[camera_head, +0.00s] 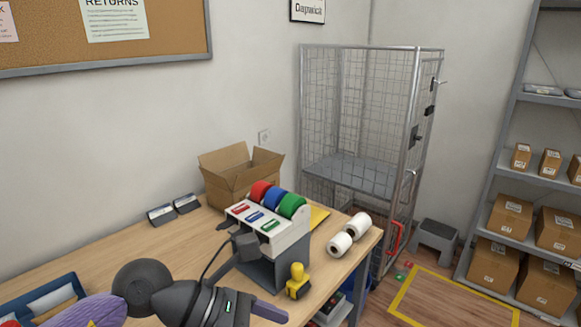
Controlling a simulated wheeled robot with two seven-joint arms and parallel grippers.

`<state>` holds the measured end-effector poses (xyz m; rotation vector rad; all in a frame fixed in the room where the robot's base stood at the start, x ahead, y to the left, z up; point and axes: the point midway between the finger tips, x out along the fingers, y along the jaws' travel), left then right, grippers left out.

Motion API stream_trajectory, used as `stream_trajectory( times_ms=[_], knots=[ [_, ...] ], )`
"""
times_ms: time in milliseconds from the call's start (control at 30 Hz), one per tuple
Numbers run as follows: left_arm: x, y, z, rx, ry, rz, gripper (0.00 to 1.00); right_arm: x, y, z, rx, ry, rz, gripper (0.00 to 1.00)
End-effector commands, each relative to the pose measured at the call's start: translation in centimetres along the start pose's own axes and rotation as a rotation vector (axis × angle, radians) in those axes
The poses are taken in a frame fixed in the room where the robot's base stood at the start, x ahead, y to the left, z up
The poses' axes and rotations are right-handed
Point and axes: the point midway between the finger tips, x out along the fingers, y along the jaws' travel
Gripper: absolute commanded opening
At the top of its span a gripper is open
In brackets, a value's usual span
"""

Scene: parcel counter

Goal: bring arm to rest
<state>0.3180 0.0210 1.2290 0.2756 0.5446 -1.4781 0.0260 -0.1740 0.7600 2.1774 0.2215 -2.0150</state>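My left arm comes in at the bottom left, over the wooden counter (110,258), as dark grey links. Its gripper end (262,291) is in front of the tape dispenser (272,228), which holds red, blue and green rolls. A grey block and a cable on the arm overlap the dispenser's lower left. I cannot tell if they touch. The fingertips are not clear, and nothing is seen held. My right gripper is not in view.
An open cardboard box (232,181) stands behind the dispenser. A yellow-black tool (297,282), white rolls (341,243) and a purple item (90,312) are near. A mesh cage (350,175), grey step stool (437,236) and parcel shelves (542,188) stand right. The yellow-framed floor is open.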

Motion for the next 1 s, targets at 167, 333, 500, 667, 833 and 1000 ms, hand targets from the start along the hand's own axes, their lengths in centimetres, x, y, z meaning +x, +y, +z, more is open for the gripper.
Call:
stream_trajectory(
  times_ms=[167, 333, 500, 667, 833, 1000],
  knots=[
    [-0.4, -1.5, 8.5, -0.503, -0.780, -0.083, 1.00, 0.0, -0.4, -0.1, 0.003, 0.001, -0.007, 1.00],
    [-7.3, 5.0, 2.6, -1.552, -1.638, 0.011, 1.00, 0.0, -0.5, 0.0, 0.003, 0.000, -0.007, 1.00],
    [-6.6, 3.8, -11.4, -2.390, -1.994, 0.312, 1.00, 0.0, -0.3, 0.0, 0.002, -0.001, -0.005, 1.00],
    [-4.3, -1.8, -19.0, 2.146, 1.527, -0.472, 1.00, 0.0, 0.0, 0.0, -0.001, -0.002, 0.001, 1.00],
    [-2.2, -9.0, -23.5, 1.901, 1.137, -0.599, 1.00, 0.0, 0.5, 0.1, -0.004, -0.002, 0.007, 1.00],
    [2.1, -8.5, -30.5, 1.845, 1.045, -0.658, 1.00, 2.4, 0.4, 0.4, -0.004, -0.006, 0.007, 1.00]
  ],
)
